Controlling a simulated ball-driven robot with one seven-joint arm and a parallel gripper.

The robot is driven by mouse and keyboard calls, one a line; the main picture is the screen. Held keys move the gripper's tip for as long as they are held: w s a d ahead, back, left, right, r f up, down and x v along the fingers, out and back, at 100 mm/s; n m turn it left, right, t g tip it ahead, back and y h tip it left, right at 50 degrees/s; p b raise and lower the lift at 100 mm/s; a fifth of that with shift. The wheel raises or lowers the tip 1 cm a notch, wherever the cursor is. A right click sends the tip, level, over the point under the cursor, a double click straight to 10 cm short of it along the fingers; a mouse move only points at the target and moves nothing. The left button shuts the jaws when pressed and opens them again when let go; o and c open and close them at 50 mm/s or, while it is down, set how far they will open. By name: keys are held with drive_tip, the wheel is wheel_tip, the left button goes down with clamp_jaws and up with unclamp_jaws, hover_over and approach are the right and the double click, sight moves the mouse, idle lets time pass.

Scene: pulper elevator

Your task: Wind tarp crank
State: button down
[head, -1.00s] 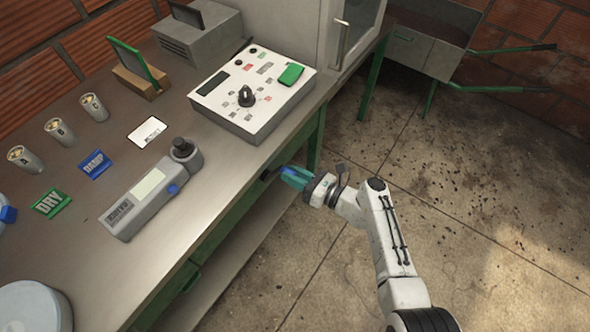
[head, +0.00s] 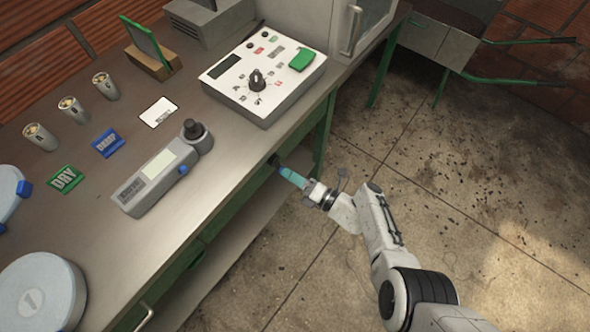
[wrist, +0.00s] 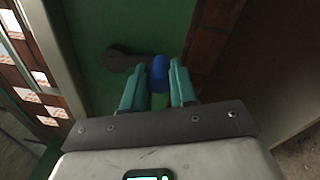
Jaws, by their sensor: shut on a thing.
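The crank shows in the wrist view as a dark arm (wrist: 120,59) with a blue knob (wrist: 160,74), mounted on a green panel (wrist: 100,35). My gripper (head: 283,170) is at the green front of the bench, below the tabletop edge and below the control box. Its teal fingers are shut on the blue knob, one on each side in the wrist view. The crank arm points left from the knob there. In the head view only a small dark part of the crank (head: 273,159) shows; the fingers hide the knob.
The bench (head: 225,150) carries a control box (head: 262,75), a grey meter (head: 160,170), several metal cups and DRY (head: 66,180) and DAMP (head: 107,143) signs. A lower shelf (head: 235,240) runs under it. A cart with green handles (head: 520,78) stands behind. Floor on the right is clear.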

drive_tip(key=shift+s+a+f+m, duration=0.2)
drive_tip(key=shift+s+m, duration=0.1)
drive_tip(key=shift+m, duration=0.2)
drive_tip(key=shift+s+a+f+m, duration=0.15)
drive_tip(key=shift+s+m, duration=0.15)
drive_tip(key=shift+m, duration=0.2)
drive_tip(key=c, duration=0.9)
unclamp_jaws()
drive_tip(key=shift+r, duration=0.2)
drive_tip(key=p+v, duration=0.3)
drive_tip(key=v, duration=0.7)
drive_tip(key=shift+s+d+f, duration=0.15)
drive_tip(key=shift+s+d, duration=0.05)
drive_tip(key=shift+s, duration=0.05)
